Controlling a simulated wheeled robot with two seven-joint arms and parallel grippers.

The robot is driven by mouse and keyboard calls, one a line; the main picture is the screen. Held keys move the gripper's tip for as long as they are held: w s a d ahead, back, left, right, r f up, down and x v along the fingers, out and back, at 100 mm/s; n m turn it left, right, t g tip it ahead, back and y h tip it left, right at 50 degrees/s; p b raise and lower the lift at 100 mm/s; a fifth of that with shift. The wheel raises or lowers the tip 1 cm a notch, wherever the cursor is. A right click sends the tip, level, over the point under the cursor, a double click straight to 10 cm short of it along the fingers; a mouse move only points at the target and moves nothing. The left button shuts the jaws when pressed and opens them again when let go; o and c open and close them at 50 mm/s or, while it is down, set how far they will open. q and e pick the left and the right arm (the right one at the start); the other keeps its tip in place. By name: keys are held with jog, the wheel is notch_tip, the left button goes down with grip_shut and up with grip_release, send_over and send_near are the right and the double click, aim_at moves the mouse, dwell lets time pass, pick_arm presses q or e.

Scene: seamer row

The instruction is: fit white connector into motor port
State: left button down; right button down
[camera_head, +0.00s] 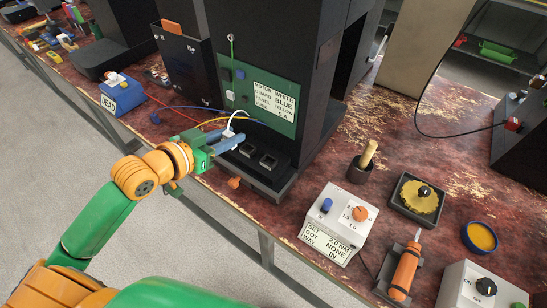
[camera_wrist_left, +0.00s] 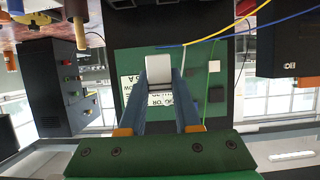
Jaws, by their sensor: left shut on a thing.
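My left gripper (camera_head: 236,139) reaches in from the left to the front of the dark machine, in front of its green panel (camera_head: 284,113). It is shut on the white connector (camera_head: 229,132), which shows as a white block between the fingertips in the left wrist view (camera_wrist_left: 155,66). A white cable loops up from the connector. Two dark square sockets, one nearer (camera_head: 268,161) and one farther (camera_head: 247,150), sit on the machine's ledge just right of the gripper. A label (camera_head: 274,101) pairs motor with white. Which socket is the motor port I cannot tell. My right gripper is out of view.
Blue and yellow cables (camera_head: 215,121) run close by the gripper. A white control box (camera_head: 338,221), a tool cup (camera_head: 362,165) and an orange-handled tool (camera_head: 405,270) stand to the right. A blue box marked DEAD (camera_head: 122,94) stands to the left.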

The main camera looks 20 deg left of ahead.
pick_arm(q)
jog(key=w+d+f, duration=0.1)
jog(key=d+f, duration=0.1)
jog(key=w+d+f, duration=0.3)
jog(key=d+f, duration=0.1)
jog(key=shift+w+d+f, duration=0.25)
jog(key=shift+w+d, duration=0.15)
jog(key=f, duration=0.4)
jog(key=shift+w+d+f, duration=0.1)
jog(key=shift+w+d, duration=0.1)
jog(key=shift+d, duration=0.05)
jog(key=shift+f+b, duration=0.1)
jog(key=shift+b, duration=0.2)
jog(key=c, duration=0.6)
grip_release()
